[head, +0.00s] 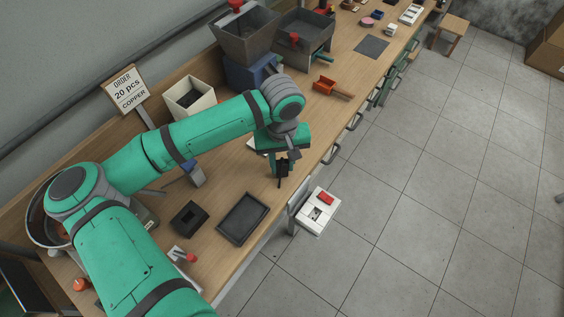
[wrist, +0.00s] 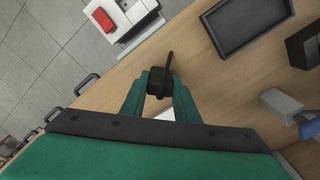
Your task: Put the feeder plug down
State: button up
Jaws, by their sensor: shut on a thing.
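My gripper (head: 283,162) hangs over the wooden workbench (head: 228,176), near its front edge. It is shut on a small black plug (head: 283,177), which I take to be the feeder plug. In the wrist view the plug (wrist: 158,84) sits between the two green fingers (wrist: 159,92), with a thin black stem pointing away from the gripper. The bench top shows beneath it. I cannot tell how high the plug is above the bench.
A dark shallow tray (head: 243,219) and a black open box (head: 189,218) lie on the bench nearby. A white unit with a red switch (head: 317,211) juts out from the front edge. Grey hoppers (head: 246,38) stand at the back. Bare bench lies around the tray.

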aim_at(282, 162)
jog(key=shift+f, duration=0.15)
jog(key=o, duration=1.2)
jog(key=shift+c, duration=0.2)
notch_tip(282, 162, up, 12)
jog(key=shift+r, duration=0.2)
